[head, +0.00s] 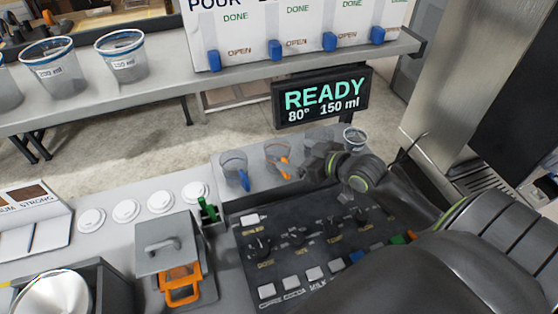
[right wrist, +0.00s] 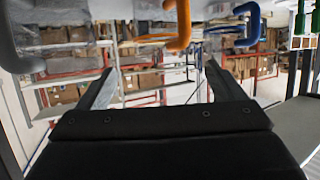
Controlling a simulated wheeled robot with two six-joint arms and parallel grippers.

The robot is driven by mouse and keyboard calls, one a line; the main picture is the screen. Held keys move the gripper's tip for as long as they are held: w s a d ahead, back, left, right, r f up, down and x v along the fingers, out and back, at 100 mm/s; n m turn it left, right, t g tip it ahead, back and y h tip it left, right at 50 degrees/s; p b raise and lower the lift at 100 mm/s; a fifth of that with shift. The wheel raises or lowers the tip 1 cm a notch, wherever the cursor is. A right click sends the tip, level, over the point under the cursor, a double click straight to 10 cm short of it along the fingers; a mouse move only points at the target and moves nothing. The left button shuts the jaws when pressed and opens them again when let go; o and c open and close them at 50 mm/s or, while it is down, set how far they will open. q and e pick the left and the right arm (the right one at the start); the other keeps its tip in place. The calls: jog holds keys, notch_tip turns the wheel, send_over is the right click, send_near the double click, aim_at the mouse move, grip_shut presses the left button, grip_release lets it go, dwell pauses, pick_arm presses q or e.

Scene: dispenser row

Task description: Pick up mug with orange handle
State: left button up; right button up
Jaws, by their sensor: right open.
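The mug with the orange handle (head: 275,152) is a clear cup standing on the grey ledge behind the control panel. Its orange handle points toward the panel. My right gripper (head: 303,168) is just right of that handle, its fingers partly hidden by its own body. In the right wrist view the right gripper (right wrist: 158,75) has its two fingers apart with nothing between them. The orange handle (right wrist: 183,28) hangs beyond the fingertips, above the gap and right of its middle. My left gripper is not in view.
A clear mug with a blue handle (head: 233,164) stands left of the orange one. Other clear cups (head: 355,139) stand to the right, close behind my right arm. The control panel (head: 285,215) with knobs lies below. A READY display (head: 322,96) rises behind.

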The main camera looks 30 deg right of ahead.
aim_at(269, 145)
jog(key=shift+x, duration=0.9)
jog(key=shift+w+a, duration=0.1)
jog(key=shift+w, duration=0.3)
jog(key=p+x, duration=0.2)
jog(key=x, duration=0.2)
jog(key=shift+w+a+f, duration=0.15)
jog(key=shift+w+f, duration=0.05)
jog(key=shift+w, duration=0.1)
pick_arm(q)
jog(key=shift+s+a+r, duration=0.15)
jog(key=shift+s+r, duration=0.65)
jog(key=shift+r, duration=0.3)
pick_arm(e)
jog(key=shift+s, duration=0.1)
jog(key=c, duration=1.1)
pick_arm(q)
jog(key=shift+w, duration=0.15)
pick_arm(e)
jog(key=shift+r, duration=0.15)
